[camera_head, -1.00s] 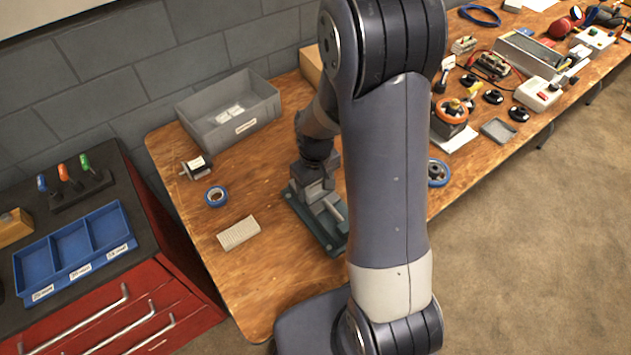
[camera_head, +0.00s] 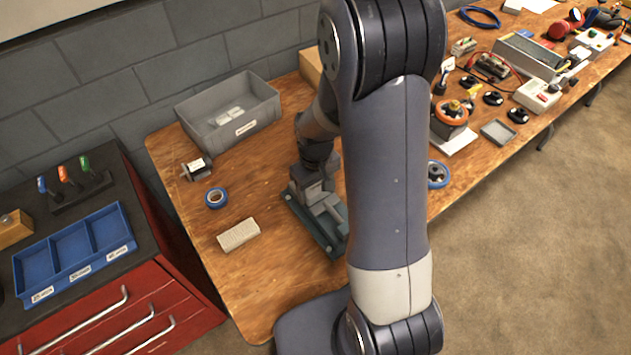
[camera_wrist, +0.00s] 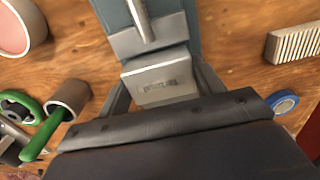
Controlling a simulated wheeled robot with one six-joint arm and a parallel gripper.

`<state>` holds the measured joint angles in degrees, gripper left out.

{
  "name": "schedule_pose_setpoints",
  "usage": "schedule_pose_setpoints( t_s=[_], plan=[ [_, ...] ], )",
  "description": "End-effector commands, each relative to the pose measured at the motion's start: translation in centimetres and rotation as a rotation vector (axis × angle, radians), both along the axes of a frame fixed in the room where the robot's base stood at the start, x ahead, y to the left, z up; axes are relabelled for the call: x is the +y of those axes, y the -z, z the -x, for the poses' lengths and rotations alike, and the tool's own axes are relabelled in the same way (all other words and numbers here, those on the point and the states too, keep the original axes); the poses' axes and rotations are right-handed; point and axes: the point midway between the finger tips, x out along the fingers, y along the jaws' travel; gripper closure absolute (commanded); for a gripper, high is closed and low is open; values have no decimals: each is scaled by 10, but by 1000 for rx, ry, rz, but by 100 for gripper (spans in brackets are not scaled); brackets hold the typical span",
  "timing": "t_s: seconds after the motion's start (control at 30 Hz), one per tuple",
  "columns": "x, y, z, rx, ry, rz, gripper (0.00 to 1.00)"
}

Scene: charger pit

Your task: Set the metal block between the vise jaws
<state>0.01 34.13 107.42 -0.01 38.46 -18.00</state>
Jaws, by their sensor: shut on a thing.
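The vise (camera_head: 328,230) has a teal base and grey jaws and stands on the wooden bench in the head view. In the wrist view its grey movable jaw (camera_wrist: 150,38) and screw rod show at the top. My gripper (camera_wrist: 162,88) points down at the vise, its two fingers on either side of the grey metal block (camera_wrist: 155,73), shut on it. The block's edge lies right against or just above the grey jaw. The far jaw is hidden by my gripper, so I cannot tell how deep the block sits. My arm hides part of the vise in the head view.
A ribbed light block (camera_head: 238,235), blue tape roll (camera_head: 215,197) and small motor-like part (camera_head: 197,168) lie left of the vise. A grey bin (camera_head: 228,112) stands behind. Bare bench lies between them. The bench's right side is crowded.

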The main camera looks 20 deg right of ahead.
Motion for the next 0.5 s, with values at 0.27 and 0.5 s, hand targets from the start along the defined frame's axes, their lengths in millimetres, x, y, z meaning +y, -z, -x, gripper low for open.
schedule_pose_setpoints(
  t_s=[0.27,0.5],
  plan=[
    [0,26,0,-1,0,0,68],
    [0,26,0,0,0,0,18]
  ],
)
